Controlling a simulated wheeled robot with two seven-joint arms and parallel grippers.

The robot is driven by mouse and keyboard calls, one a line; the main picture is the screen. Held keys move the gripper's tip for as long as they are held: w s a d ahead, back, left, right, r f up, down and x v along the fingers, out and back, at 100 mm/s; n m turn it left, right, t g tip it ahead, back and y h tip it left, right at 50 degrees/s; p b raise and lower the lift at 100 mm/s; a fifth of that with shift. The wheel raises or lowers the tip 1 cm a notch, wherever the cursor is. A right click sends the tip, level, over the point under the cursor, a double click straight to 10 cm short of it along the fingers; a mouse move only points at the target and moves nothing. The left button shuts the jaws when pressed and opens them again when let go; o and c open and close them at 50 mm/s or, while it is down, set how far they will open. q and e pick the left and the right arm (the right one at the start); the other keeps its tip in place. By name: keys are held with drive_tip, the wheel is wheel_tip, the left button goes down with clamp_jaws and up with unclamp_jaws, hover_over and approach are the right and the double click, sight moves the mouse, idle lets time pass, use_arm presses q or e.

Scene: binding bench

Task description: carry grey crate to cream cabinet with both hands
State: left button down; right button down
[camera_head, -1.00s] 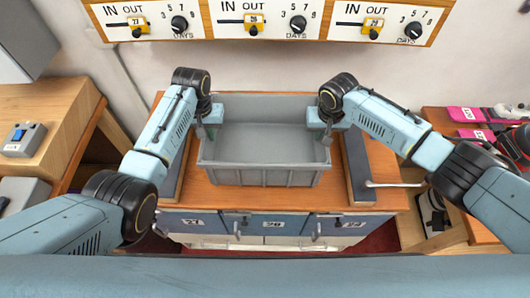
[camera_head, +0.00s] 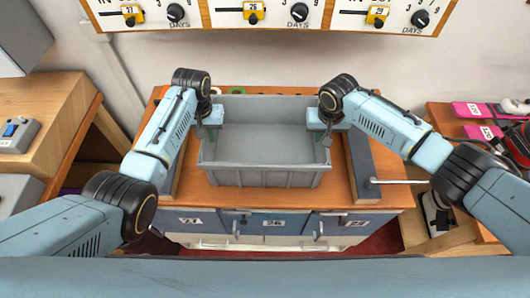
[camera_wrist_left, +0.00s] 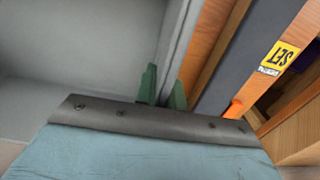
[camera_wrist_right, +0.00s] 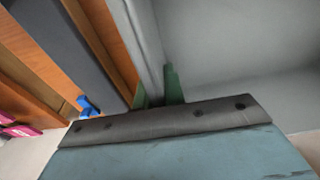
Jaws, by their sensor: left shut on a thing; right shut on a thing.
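The grey crate (camera_head: 262,178) is an empty, open-topped box, roughly level over the wooden top of a cabinet (camera_head: 228,202) with numbered blue-grey fronts and pale drawers below. I cannot tell whether this is the cream cabinet, or whether the crate touches its top. My left gripper (camera_head: 212,131) is shut on the crate's left wall; the left wrist view shows its green fingers (camera_wrist_left: 162,90) across the rim. My right gripper (camera_head: 324,136) is shut on the right wall, its fingers (camera_wrist_right: 158,88) also across the rim. The crate's underside is hidden.
Dark bars (camera_head: 364,165) flank the crate on the wooden top. Coloured rings (camera_head: 237,91) show behind it. A dial panel (camera_head: 262,13) hangs on the wall. A wooden bench (camera_head: 50,100) stands left; a shelf with pink items (camera_head: 475,110) stands right.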

use_arm(q)
drive_tip(key=shift+f+b, duration=0.6)
drive_tip(key=shift+f, duration=0.15)
use_arm(e)
drive_tip(key=shift+f, duration=0.7)
use_arm(q)
drive_tip(key=c, duration=1.5)
unclamp_jaws()
use_arm(e)
drive_tip(key=c, duration=1.5)
unclamp_jaws()
use_arm(q)
drive_tip(key=shift+r, duration=0.15)
wheel_tip(320, 180, up, 11)
drive_tip(key=shift+f, duration=0.1)
drive_tip(key=shift+r, duration=0.5)
use_arm(e)
drive_tip(key=shift+r, duration=0.2)
drive_tip(key=r, duration=0.4)
drive_tip(key=s+r, duration=0.1)
drive_tip(key=r, duration=0.6)
drive_tip(key=shift+s+r, duration=0.2)
drive_tip(key=shift+r, duration=0.15)
drive_tip(key=shift+f, duration=0.1)
